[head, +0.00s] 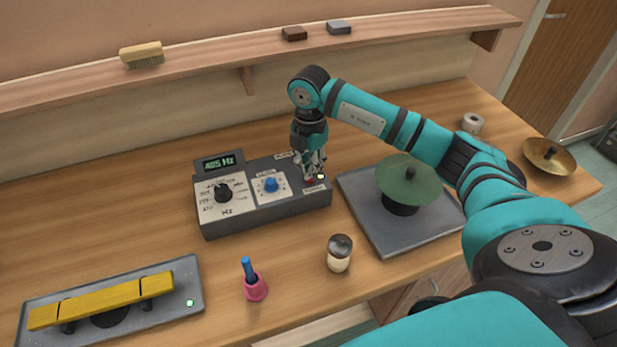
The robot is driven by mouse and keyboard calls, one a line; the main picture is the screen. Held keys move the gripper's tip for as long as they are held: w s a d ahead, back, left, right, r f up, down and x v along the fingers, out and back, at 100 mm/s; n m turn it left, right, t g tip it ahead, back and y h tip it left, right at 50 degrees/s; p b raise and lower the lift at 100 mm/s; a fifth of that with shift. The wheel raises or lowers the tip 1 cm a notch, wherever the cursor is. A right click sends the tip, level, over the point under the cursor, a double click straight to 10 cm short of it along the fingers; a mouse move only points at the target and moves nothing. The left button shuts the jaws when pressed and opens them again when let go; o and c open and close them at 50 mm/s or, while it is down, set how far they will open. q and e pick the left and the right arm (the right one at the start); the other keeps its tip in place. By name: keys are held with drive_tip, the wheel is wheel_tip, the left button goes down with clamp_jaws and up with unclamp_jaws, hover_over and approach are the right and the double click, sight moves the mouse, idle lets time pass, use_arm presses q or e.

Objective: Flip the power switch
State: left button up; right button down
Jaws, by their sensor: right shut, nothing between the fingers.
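The grey control box (262,212) stands on the wooden bench. It has a lit display (220,163) reading about 405 Hz, a black knob (223,193) and a blue knob (270,185). My right gripper (316,174) is shut and empty, pointing down at the right end of the box's top. A small red part (309,180) shows by the fingertips, and a small pale light sits beside it. The gripper mostly hides this area, so I cannot tell the switch's position or whether the fingers touch it. My left gripper is not in view.
A grey tray (372,228) with a green disc (408,178) stands right of the box. A small jar (340,254), a pink holder (256,290) and a yellow bar (100,302) on a plate are in front. A shelf (210,68) runs behind.

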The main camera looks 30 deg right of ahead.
drive_tip(key=shift+s+f+b, duration=0.1)
drive_tip(key=shift+f+b, duration=0.75)
drive_tip(key=shift+f, duration=0.45)
idle(0.4)
drive_tip(key=shift+r, duration=0.15)
drive_tip(key=shift+r+p, duration=0.6)
drive_tip(key=shift+p, duration=0.05)
drive_tip(key=shift+r+p, duration=1.95)
drive_tip(key=shift+r, duration=0.9)
drive_tip(key=shift+f, duration=0.1)
